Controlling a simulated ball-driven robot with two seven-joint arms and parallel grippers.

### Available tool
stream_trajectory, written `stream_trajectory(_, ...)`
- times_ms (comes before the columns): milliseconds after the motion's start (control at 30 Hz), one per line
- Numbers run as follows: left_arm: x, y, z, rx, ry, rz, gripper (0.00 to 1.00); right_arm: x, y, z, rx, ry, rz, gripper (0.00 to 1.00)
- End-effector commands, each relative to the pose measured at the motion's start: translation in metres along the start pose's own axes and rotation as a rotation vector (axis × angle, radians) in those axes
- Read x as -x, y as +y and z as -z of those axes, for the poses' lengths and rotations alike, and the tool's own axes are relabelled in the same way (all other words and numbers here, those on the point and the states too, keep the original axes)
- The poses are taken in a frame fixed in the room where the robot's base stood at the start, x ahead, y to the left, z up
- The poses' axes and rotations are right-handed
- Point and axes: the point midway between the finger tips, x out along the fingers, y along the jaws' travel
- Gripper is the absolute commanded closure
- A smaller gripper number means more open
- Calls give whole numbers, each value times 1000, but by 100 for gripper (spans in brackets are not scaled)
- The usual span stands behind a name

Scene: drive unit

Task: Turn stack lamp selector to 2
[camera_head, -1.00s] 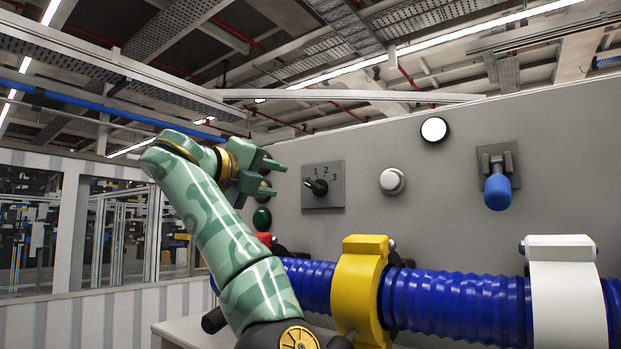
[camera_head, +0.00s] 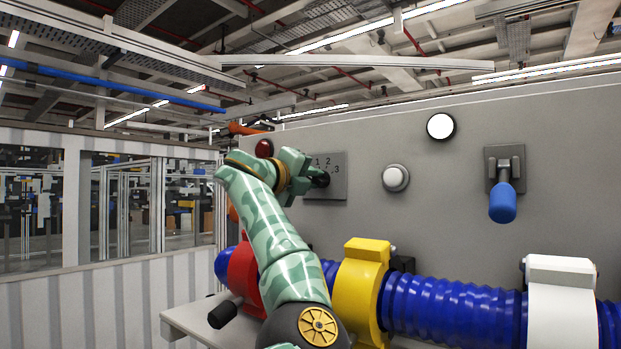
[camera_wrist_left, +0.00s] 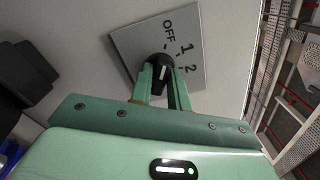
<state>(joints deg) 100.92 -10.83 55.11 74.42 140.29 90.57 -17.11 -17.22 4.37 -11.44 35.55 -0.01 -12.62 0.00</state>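The lamp selector is a black knob (camera_wrist_left: 160,68) on a grey plate (camera_wrist_left: 125,42), with OFF, 1 and 2 readable in the left wrist view. In the head view its plate (camera_head: 338,188) is partly covered by my gripper, and the 3 shows at its right. My left gripper (camera_wrist_left: 162,92) is at the knob, with one finger on each side of its handle. It also shows in the head view (camera_head: 318,171). Whether the fingers press on the handle cannot be told. The pointer's exact position is unclear. My right gripper is not in view.
Right of the selector, the panel carries a white button (camera_head: 396,178), a round white lamp (camera_head: 440,126) and a blue-handled lever (camera_head: 502,200). A thick blue hose (camera_head: 450,305) with a yellow clamp (camera_head: 360,290) and a white clamp (camera_head: 562,310) runs below.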

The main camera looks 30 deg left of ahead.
Motion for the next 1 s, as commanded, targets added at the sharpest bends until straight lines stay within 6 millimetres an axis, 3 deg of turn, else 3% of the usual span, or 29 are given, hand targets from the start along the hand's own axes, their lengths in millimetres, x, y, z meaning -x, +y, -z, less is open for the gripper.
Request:
stream_trajectory(333,0,0,0,-12,-1,0,100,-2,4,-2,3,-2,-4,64)
stream_trajectory(533,0,2,1,-78,-1,0,100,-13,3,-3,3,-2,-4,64)
stream_trajectory(1000,0,2,1,-470,-1,0,100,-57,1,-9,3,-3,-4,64)
